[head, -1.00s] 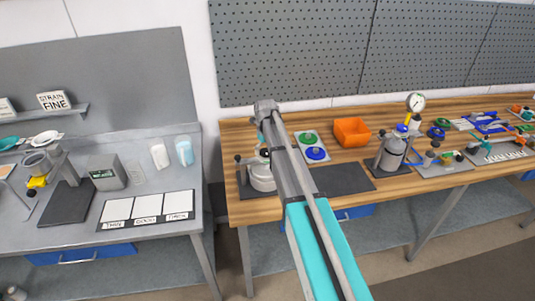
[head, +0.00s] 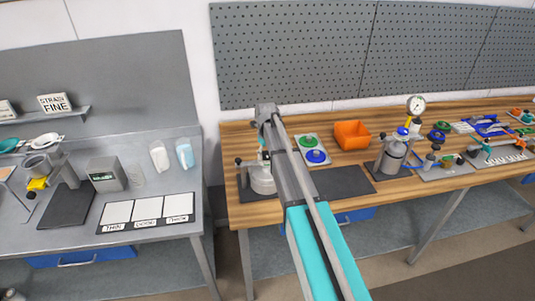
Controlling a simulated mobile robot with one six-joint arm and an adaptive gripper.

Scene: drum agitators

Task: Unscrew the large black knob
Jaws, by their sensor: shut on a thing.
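A white and grey drum-like vessel (head: 262,180) stands on a dark mat at the left end of the wooden bench. A small black knob (head: 238,161) shows on a post at its left side. My arm reaches from the lower right to above the vessel. My gripper (head: 263,152) points down at the vessel's top, small and partly covered by my arm. It is shut on the large black knob there. The knob itself and the fingertips are mostly hidden, so its thread and height cannot be told.
A tray with a green and a blue round part (head: 316,156) lies right of my arm. A bare dark mat (head: 345,181) lies in front. A grey bench (head: 60,235) with a scale stands left.

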